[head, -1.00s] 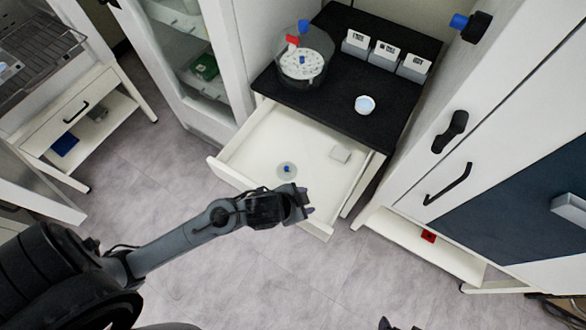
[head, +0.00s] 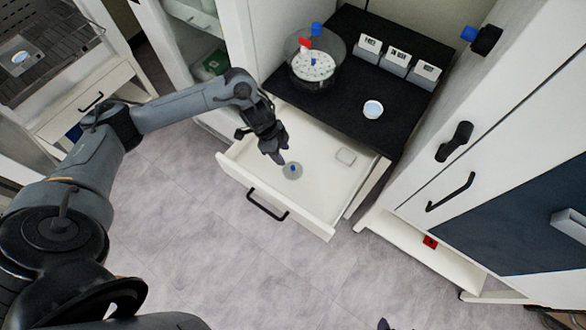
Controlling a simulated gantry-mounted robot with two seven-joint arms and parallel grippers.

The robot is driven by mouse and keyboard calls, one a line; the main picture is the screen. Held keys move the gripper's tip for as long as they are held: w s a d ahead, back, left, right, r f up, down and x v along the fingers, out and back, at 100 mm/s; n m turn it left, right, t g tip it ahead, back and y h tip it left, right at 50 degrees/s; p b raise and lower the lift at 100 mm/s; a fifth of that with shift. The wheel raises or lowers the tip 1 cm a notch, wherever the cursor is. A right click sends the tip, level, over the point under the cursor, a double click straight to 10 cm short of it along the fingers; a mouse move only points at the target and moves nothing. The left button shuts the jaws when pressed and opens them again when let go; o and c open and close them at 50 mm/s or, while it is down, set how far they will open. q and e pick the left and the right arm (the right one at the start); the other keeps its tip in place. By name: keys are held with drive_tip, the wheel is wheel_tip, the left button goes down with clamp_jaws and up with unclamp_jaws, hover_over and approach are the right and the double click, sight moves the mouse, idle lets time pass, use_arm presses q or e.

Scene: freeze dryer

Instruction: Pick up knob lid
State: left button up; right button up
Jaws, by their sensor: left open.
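The knob lid (head: 293,171), a clear round disc with a small blue knob, lies flat in the open white drawer (head: 318,205). My left gripper (head: 277,160) is over the drawer, just up and left of the lid, with its fingers pointing down. It is open and looks empty. The fingertips appear close to the lid but apart from its blue knob; the exact height above it I cannot tell. Of my right gripper, only dark tips (head: 384,324) seem to show at the bottom edge, too little to judge its state.
On the black countertop (head: 345,125) stand a clear round vessel (head: 315,62) with red and blue fittings, several white boxes (head: 397,62) and a small white dish (head: 373,109). A tall white cabinet (head: 470,150) stands at the right.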

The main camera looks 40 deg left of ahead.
use_arm(q)
drive_tip(key=b, duration=0.1)
hover_over(292, 167)
drive_tip(key=s+a, duration=0.1)
drive_tip(key=s, duration=0.1)
drive_tip(key=f, duration=0.4)
drive_tip(key=shift+w+a+f, duration=0.15)
drive_tip(key=shift+w+f, duration=0.1)
drive_tip(key=shift+f, duration=0.15)
drive_tip(key=b+x, duration=0.1)
drive_tip(key=x, duration=0.1)
drive_tip(key=b+x, duration=0.1)
drive_tip(key=x, duration=0.1)
drive_tip(key=shift+w+a+f, duration=0.1)
drive_tip(key=shift+w+f, duration=0.05)
drive_tip(key=shift+w, duration=0.25)
drive_tip(key=shift+f, duration=0.5)
drive_tip(key=shift+w, duration=0.1)
clamp_jaws()
